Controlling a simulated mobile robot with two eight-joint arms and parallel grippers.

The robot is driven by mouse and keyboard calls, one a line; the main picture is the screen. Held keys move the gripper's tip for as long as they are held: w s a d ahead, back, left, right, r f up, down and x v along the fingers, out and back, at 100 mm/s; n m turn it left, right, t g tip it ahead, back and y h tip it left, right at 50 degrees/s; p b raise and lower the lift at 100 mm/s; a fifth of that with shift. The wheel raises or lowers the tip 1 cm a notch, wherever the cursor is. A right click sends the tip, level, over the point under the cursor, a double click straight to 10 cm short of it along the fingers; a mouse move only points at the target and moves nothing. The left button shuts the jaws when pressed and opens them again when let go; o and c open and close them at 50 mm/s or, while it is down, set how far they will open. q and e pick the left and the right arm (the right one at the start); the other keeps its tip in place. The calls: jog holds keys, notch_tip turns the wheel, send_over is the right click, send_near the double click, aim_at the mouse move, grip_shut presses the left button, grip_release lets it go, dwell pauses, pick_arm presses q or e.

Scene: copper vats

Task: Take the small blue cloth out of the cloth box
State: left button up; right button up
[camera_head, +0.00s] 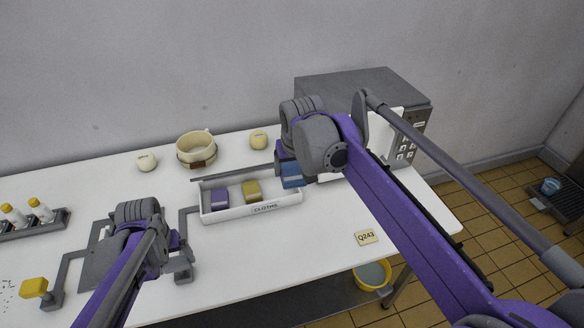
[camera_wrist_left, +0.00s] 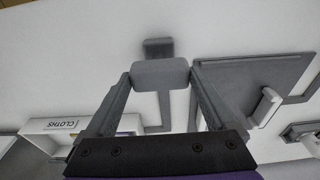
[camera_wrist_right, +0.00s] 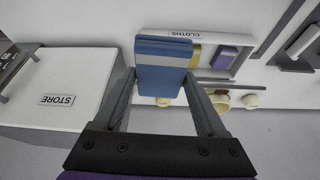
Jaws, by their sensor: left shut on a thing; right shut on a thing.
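The small blue cloth (camera_wrist_right: 163,66) is a folded blue block between the fingertips of my right gripper (camera_wrist_right: 160,85). In the head view the blue cloth (camera_head: 292,176) shows at the right end of the cloth box (camera_head: 265,210), partly behind my right arm; I cannot tell how far it is above the box floor. The white box, labelled CLOTHS, also holds a purple cloth (camera_head: 219,198) and a yellow cloth (camera_head: 252,191). My left gripper (camera_wrist_left: 160,80) is shut on a grey block (camera_wrist_left: 160,70) low over the table, left of the box.
A grey appliance (camera_head: 350,92) stands at the back right. A strapped cream cup (camera_head: 195,147) and two cream pots (camera_head: 147,162) (camera_head: 258,140) stand behind the box. A bottle rack (camera_head: 35,220) is at far left. A yellow bucket (camera_head: 372,275) is below the table edge.

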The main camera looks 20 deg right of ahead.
pick_arm(q)
jog(key=o, duration=1.1)
jog(key=shift+c, duration=0.2)
jog(key=shift+r, duration=0.15)
notch_tip(320, 180, up, 12)
jog(key=s+p, duration=0.1)
jog(key=s, duration=0.1)
pick_arm(e)
jog(key=shift+w+r, duration=0.15)
jog(key=shift+r, duration=0.6)
pick_arm(q)
jog(key=s+f+t, duration=0.2)
jog(key=s+f, duration=0.2)
jog(key=s, duration=0.4)
jog(key=s+a+f+t, duration=0.1)
jog(key=s+f+t, duration=0.1)
jog(key=s+f, duration=0.3)
jog(key=s, duration=0.4)
jog(key=shift+s+f, duration=0.2)
jog(key=shift+s, duration=0.05)
pick_arm(e)
jog(key=shift+n, duration=0.4)
jog(key=f, duration=1.3)
jog(key=s+d+f, duration=0.1)
jog(key=f, duration=0.6)
jog(key=shift+s+f, duration=0.1)
jog(key=shift+f, duration=0.05)
